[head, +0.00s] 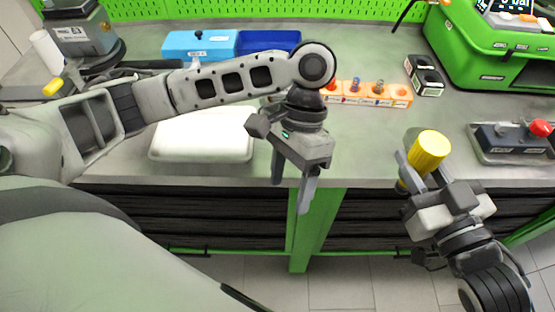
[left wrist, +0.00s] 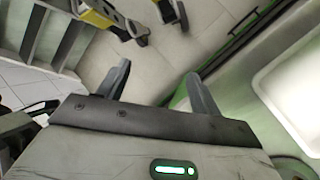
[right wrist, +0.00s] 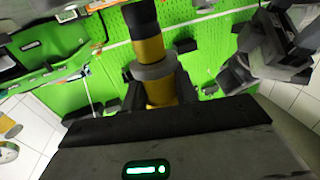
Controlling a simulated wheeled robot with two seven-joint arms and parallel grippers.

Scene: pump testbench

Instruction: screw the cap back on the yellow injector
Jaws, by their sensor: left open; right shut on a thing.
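My right gripper (head: 420,174) is shut on the yellow injector (head: 429,148) and holds it up near the bench's front edge, at the right. In the right wrist view the injector (right wrist: 152,50) has a yellow body, a grey collar and a dark end. My left gripper (head: 292,194) is open and empty near the bench's front edge, its fingers pointing down; they stand apart in the left wrist view (left wrist: 158,88). It is well to the left of the injector. I cannot make out a separate cap for sure.
An orange holder (head: 404,95) with several small parts stands at the back middle, beside a black block (head: 425,75). A white tray (head: 202,150) lies left of my left gripper. Blue bins (head: 200,45), a green machine (head: 470,50) and a red-knobbed device (head: 510,140) edge the bench (head: 360,140).

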